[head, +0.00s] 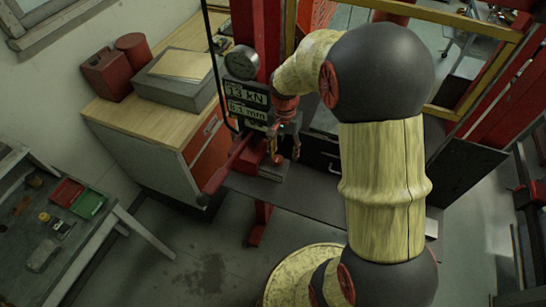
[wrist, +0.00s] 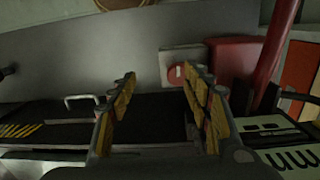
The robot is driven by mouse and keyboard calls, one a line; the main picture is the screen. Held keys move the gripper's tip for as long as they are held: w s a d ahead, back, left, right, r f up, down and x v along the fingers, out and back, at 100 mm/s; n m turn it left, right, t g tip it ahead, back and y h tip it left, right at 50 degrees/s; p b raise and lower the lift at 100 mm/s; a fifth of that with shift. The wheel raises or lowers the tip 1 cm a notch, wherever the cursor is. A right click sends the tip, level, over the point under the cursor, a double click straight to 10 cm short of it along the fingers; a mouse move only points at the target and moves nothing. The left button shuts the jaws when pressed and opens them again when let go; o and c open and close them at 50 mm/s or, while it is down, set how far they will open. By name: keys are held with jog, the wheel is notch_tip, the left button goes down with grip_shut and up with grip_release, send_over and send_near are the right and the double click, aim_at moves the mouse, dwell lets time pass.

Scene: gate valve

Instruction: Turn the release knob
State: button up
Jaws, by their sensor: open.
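My gripper (head: 284,146) is at the red press, just right of its two display panels and pointing down. In the wrist view my gripper (wrist: 160,76) is open, with its yellow-padded fingers apart and nothing between them. The release knob cannot be made out for certain in either view; the gripper and wrist cover part of the press there. A red pump lever (head: 228,168) slants down and left from the press, left of my gripper.
The displays (head: 248,99) read about 13 kN and 6.1 mm, below a round gauge (head: 241,62). A wooden-topped cabinet (head: 125,112) stands behind left. A grey workbench (head: 45,225) is at the left. A black cable hangs beside the displays. Floor is clear between bench and press.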

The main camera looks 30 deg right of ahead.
aim_at(278, 158)
jog(key=w+m, duration=0.2)
jog(key=w, duration=0.1)
jog(key=shift+r+t, duration=0.1)
jog(key=shift+t, duration=0.2)
jog(key=shift+w+r+m, duration=0.2)
jog(key=shift+r+m, duration=0.05)
jog(key=shift+m, duration=1.05)
jog(key=shift+f, duration=0.65)
notch_tip(278, 158, down, 6)
jog(key=shift+f, duration=0.25)
jog(key=c, duration=1.2)
jog(key=shift+o, duration=0.2)
